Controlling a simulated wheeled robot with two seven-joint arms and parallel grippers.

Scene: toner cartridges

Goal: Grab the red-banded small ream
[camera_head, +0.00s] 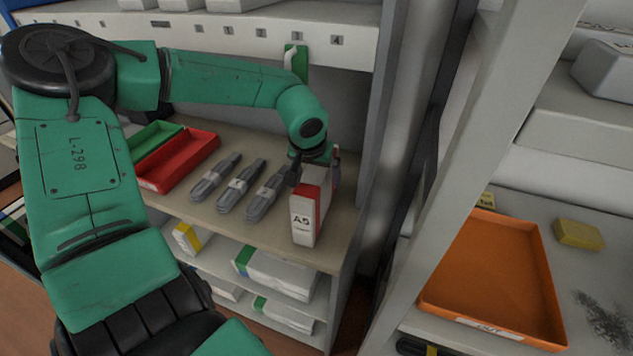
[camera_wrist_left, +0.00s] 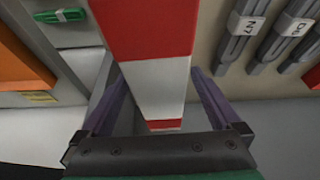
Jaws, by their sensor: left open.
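The red-banded small ream (camera_head: 304,222) stands upright near the front right of the shelf board, white with a red band and the label "A5". In the left wrist view the ream (camera_wrist_left: 158,88) runs between the two fingers, showing red and white. My left gripper (camera_head: 315,173) reaches down over its top from behind. In the left wrist view the gripper (camera_wrist_left: 153,72) is open, one finger on each side of the ream, with gaps visible. Whether a finger touches it is unclear. My right gripper is not in view.
Three grey toner cartridges (camera_head: 240,187) lie left of the ream. A red tray (camera_head: 183,160) and a green tray (camera_head: 155,136) are farther left. White packs (camera_head: 280,273) lie on the shelves below. An upright post (camera_head: 385,150) stands right; beyond it is an orange tray (camera_head: 497,275).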

